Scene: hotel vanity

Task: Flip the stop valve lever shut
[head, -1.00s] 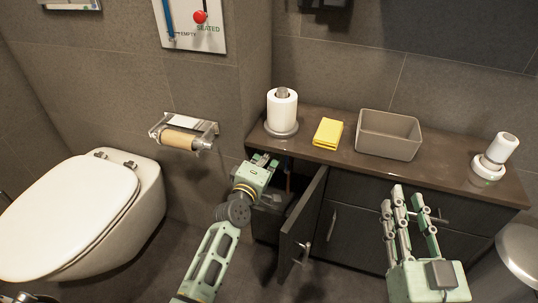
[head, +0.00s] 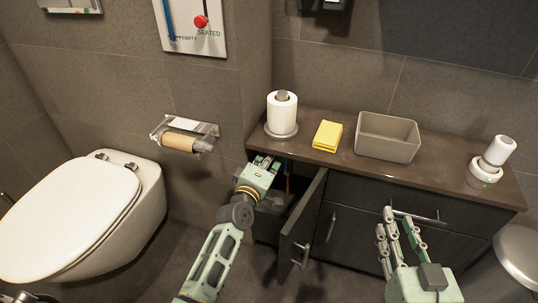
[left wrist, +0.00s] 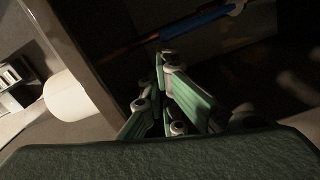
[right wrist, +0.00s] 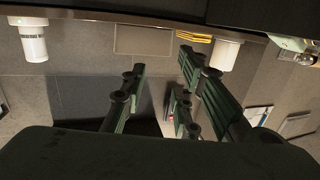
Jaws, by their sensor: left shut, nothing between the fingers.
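A blue bar (left wrist: 203,24), which looks like the valve lever, lies along a thin copper-coloured pipe (left wrist: 135,46) inside the dark cabinet in the left wrist view. The valve body cannot be made out. My left gripper (head: 264,160) is at the opening of the cabinet, under the counter's front edge. Its fingers are together and empty in the left wrist view (left wrist: 165,58), below the blue bar in the picture and apparently apart from it. My right gripper (head: 399,222) is open and empty in front of the closed drawers; its spread fingers show in the right wrist view (right wrist: 165,85).
The cabinet door (head: 301,222) stands open just right of my left gripper. The counter (head: 345,164) above holds a paper roll (head: 282,113), yellow cloth (head: 327,135), grey bin (head: 387,150) and white device (head: 492,160). A toilet (head: 75,215) stands left.

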